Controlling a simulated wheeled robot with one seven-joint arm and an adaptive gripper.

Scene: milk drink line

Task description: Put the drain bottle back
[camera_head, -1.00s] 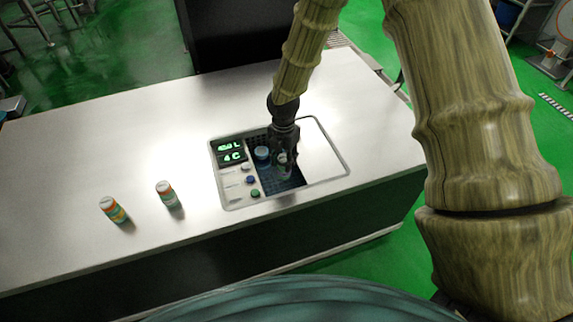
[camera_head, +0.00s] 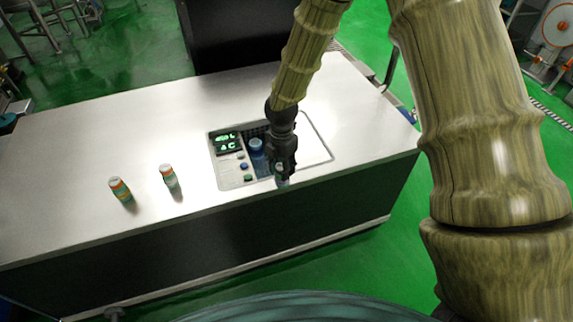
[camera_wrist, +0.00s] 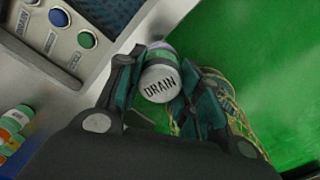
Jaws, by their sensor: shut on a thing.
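My gripper (camera_head: 282,168) is shut on the drain bottle (camera_wrist: 160,83), whose pale lid reads "DRAIN" in the wrist view. The fingers clasp it from both sides. In the head view the drain bottle (camera_head: 282,183) shows only in part below the fingers, near the counter's front edge. In the wrist view green floor lies behind it. The bottle's lower part is mostly hidden.
A control panel (camera_head: 232,165) with a lit display and several buttons is set in the steel counter (camera_head: 80,160). Two orange-and-green bottles, one left (camera_head: 120,189) and one right (camera_head: 168,175), stand on the clear left side.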

